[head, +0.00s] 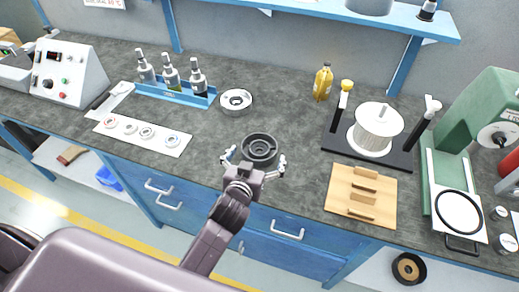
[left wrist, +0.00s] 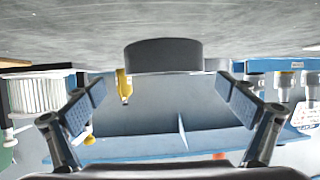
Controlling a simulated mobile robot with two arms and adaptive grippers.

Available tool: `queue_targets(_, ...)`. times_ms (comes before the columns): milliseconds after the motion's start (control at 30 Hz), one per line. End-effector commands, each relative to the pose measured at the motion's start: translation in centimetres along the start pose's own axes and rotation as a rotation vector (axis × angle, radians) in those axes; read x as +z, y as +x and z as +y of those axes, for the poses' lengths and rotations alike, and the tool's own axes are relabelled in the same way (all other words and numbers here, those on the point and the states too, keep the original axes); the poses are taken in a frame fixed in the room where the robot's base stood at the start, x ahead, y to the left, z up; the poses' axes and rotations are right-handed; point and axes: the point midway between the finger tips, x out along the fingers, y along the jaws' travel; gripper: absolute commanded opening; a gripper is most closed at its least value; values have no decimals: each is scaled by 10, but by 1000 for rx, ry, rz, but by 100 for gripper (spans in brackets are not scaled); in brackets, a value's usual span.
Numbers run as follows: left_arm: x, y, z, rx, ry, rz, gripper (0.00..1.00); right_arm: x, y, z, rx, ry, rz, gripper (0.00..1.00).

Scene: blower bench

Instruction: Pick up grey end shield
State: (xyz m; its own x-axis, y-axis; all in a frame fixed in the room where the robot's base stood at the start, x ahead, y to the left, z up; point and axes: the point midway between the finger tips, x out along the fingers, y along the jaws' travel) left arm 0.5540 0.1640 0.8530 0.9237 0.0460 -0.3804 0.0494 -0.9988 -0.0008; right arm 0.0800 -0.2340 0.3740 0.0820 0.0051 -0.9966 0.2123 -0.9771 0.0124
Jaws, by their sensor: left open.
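A dark grey round part with a raised ring, which looks like the grey end shield (head: 260,147), lies on the bench near its front edge. In the left wrist view the end shield (left wrist: 163,55) is a dark, short cylinder centred ahead of the fingers, with the picture upside down. My left gripper (head: 255,158) is open, its fingers spread to either side of the part's near side. In the left wrist view the left gripper (left wrist: 161,91) has nothing between its pads, and I see no contact. My right gripper is not in view.
A lighter round part (head: 236,110) sits behind the end shield. A blue rack of bottles (head: 175,93) and a white strip with rings (head: 165,145) are to the left. A wooden block (head: 345,205) and a dark stand with a white drum (head: 376,130) are to the right.

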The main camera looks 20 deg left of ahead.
Motion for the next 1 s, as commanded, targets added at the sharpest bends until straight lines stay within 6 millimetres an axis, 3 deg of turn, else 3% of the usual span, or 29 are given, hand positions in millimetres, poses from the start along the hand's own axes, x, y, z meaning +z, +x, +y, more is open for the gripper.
queue_targets(133,-3,17,-4,-1,2,2,98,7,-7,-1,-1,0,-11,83)
queue_targets(333,-2,41,-6,0,1,1,98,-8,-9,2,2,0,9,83)
queue_targets(700,-1,48,-6,0,-1,0,98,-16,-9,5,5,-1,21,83)
queue_targets(1000,-1,48,-6,1,-1,0,65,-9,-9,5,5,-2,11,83)
